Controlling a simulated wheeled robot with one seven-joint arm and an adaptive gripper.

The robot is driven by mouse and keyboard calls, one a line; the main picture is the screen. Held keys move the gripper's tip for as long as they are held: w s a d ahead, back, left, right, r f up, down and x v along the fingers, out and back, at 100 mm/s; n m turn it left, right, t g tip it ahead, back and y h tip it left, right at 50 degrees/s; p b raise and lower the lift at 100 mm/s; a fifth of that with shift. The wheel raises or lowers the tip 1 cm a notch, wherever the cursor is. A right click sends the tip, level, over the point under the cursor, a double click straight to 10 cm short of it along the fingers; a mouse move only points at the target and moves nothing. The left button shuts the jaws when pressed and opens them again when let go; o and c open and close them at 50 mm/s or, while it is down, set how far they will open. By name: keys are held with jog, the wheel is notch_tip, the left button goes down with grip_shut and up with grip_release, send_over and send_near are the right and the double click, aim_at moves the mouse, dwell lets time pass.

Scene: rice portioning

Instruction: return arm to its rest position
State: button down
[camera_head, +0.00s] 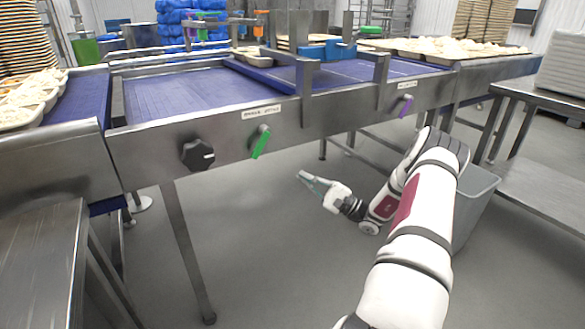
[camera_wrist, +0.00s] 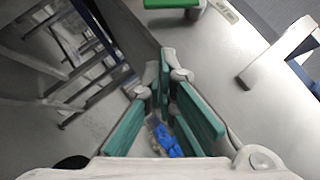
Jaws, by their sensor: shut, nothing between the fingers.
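My gripper (camera_head: 306,177) is at the end of my white arm, in front of and below the conveyor's front edge. It is shut and holds nothing. In the wrist view the teal finger pads of my gripper (camera_wrist: 163,85) run close together at the tips. My arm comes from the lower right and bends back toward the left, with the gripper pointing left over the grey floor. No object touches the gripper.
The steel conveyor frame (camera_head: 225,133) with blue belts (camera_head: 190,92) crosses above and behind the gripper. A black knob (camera_head: 198,154) and a green handle (camera_head: 261,141) stick out from it. A grey bin (camera_head: 473,203) stands behind my arm. Steel tables flank both sides.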

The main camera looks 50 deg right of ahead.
jog(key=shift+s+d+f, duration=0.15)
jog(key=shift+s+f, duration=0.1)
jog(key=shift+s, duration=0.2)
dwell(0.3)
